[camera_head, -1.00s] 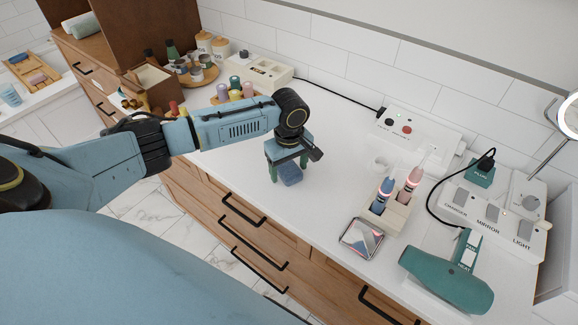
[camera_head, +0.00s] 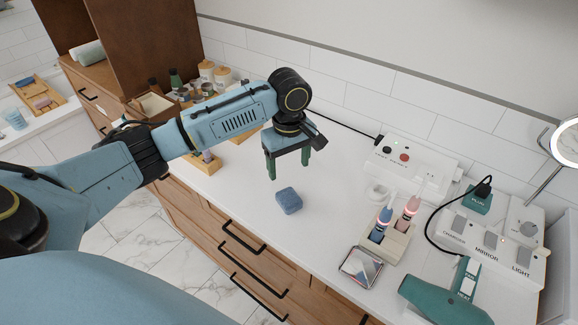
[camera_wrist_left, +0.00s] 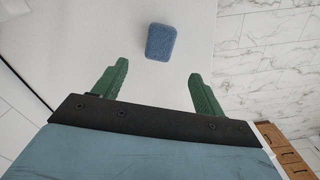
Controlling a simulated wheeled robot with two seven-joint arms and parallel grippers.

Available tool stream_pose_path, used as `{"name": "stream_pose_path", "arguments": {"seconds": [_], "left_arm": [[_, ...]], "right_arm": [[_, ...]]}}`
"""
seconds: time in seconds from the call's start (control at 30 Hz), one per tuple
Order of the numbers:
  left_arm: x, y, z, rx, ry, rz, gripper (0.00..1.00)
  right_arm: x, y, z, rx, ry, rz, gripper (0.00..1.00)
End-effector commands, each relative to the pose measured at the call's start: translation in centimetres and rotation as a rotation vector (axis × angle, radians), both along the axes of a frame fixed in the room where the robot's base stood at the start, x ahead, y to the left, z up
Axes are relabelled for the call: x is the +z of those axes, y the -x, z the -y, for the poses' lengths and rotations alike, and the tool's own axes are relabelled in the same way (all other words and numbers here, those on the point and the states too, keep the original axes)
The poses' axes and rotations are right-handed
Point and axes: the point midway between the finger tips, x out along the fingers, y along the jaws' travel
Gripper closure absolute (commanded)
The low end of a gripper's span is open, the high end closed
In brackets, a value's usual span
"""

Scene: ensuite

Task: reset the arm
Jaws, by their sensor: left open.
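My left gripper (camera_head: 288,170) is open and empty, with its green fingers pointing down above the white counter. It also shows in the left wrist view (camera_wrist_left: 158,88), with its two green fingers spread apart. A small blue block (camera_head: 289,201), like a sponge, lies on the counter below and in front of the fingers, apart from them. In the left wrist view the blue block (camera_wrist_left: 160,42) lies beyond the fingertips. My right gripper is in neither view.
A holder (camera_head: 391,241) with two toothbrush-like items, a phone-like mirror tile (camera_head: 361,267) and a teal hair dryer (camera_head: 442,299) are on the right. A switch panel (camera_head: 492,245) stands behind them. Bottles and a wooden box (camera_head: 152,107) are at the back left.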

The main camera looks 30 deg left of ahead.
Motion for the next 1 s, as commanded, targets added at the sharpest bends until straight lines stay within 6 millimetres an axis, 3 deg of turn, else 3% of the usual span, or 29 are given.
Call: {"name": "stream_pose_path", "arguments": {"seconds": [0.37,0.53,0.8,1.0], "left_arm": [[-0.1,0.0,0.1,-0.003,0.001,0.000,0.29],[-2.2,1.5,2.4,-0.135,0.020,0.010,0.29],[-7.8,8.2,9.9,-0.628,0.097,0.129,0.29],[-9.4,13.6,12.8,-0.899,0.106,0.254,0.29]], "right_arm": [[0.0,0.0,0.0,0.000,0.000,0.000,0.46],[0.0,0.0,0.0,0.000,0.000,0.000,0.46],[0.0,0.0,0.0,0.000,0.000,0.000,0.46],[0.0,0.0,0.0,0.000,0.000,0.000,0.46]]}}
